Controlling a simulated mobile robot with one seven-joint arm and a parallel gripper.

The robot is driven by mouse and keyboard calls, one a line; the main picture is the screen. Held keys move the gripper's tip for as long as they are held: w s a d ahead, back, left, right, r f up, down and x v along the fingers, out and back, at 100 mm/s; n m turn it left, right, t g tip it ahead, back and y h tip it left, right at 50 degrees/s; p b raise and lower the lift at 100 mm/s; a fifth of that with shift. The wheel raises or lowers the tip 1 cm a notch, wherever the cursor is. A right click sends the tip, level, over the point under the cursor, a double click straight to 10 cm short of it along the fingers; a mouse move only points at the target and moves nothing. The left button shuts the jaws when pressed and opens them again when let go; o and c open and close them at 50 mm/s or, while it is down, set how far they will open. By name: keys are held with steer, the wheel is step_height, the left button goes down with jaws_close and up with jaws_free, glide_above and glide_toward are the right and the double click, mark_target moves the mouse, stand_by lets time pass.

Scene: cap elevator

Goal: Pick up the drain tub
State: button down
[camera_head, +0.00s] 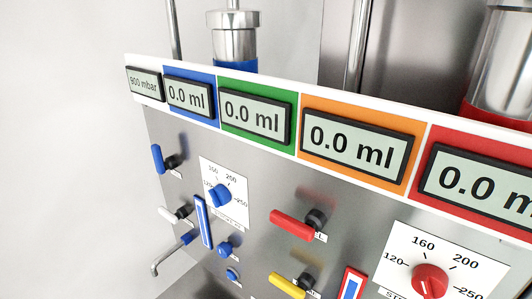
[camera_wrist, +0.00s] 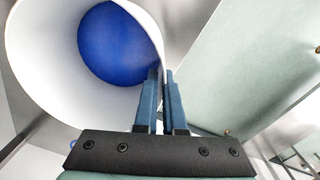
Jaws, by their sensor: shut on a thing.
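The drain tub (camera_wrist: 38,62) shows in the wrist view as a wide white round vessel at the upper left, partly cut off by the frame. A round blue area (camera_wrist: 120,45) is visible inside it; I cannot tell whether it is the bottom or contents. My gripper (camera_wrist: 162,78) is shut on the tub's right-hand wall, with one blue finger on the inside and one on the outside. The tub and my gripper are not in the head view.
The head view shows a steel panel (camera_head: 340,215) with coloured displays (camera_head: 257,112), dials (camera_head: 430,280), levers (camera_head: 291,225) and a small spout (camera_head: 165,258) at lower left. In the wrist view a pale green flat surface (camera_wrist: 235,70) lies close right of my fingers.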

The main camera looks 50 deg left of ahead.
steer(key=shift+w+r, duration=0.1)
stand_by(0.5)
step_height(320, 180, up, 9)
steer(key=shift+f, duration=0.2)
steer(key=shift+r, duration=0.65)
